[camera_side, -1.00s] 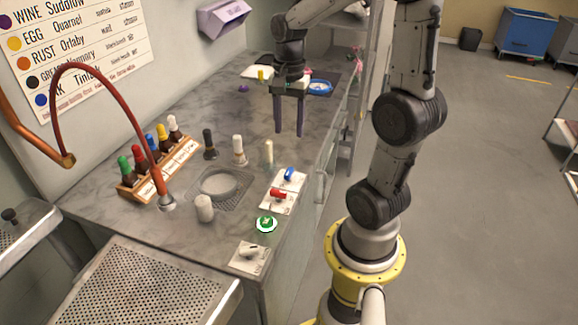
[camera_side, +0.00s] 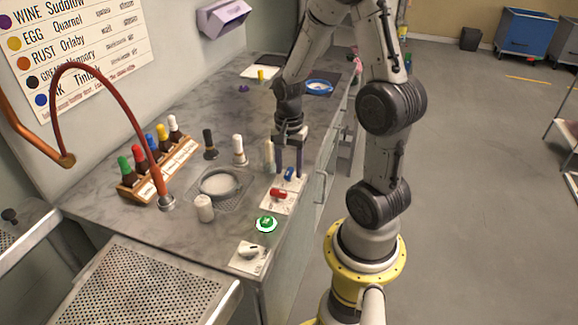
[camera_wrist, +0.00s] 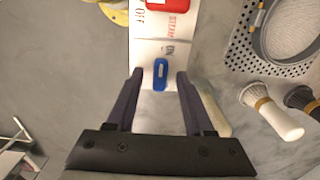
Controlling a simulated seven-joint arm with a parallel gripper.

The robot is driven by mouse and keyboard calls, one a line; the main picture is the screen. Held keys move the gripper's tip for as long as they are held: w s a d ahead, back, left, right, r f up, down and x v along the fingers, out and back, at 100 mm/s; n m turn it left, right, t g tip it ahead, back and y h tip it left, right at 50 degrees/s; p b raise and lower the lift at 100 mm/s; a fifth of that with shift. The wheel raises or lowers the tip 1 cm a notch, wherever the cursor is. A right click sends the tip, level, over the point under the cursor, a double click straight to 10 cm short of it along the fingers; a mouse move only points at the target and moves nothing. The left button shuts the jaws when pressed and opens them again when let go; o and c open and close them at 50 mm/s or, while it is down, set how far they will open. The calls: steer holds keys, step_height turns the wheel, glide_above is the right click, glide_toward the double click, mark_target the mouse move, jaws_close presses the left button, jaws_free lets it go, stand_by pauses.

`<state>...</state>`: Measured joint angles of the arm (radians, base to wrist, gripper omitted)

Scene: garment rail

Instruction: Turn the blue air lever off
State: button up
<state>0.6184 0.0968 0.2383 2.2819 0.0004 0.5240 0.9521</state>
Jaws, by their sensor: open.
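The blue lever (camera_side: 289,174) sits on the far end of a white plate (camera_side: 270,205) near the counter's front edge. In the wrist view the blue lever (camera_wrist: 160,73) lies between and just beyond my fingertips, pointing along the plate. A red lever (camera_side: 278,194) is on the same plate, and it shows at the top of the wrist view (camera_wrist: 187,5). The lettering "OFF", "STEAM" and "ON" shows on the plate there. My gripper (camera_side: 288,175) is open, pointing down with its fingers around the blue lever's place. Contact with the lever cannot be told.
A cream-topped bottle (camera_side: 269,152) stands close beside my gripper. White (camera_side: 238,150) and black-topped (camera_side: 209,143) brushes stand farther left, near the round mesh (camera_side: 220,184).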

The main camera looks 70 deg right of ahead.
jaws_close()
stand_by(0.5)
steer(key=n, duration=0.4)
steer(key=shift+n, duration=0.4)
steer(key=n, duration=0.4)
steer(key=shift+r+n, duration=0.1)
steer(key=shift+n, duration=0.2)
steer(key=n, duration=0.4)
steer(key=shift+n, duration=2.3)
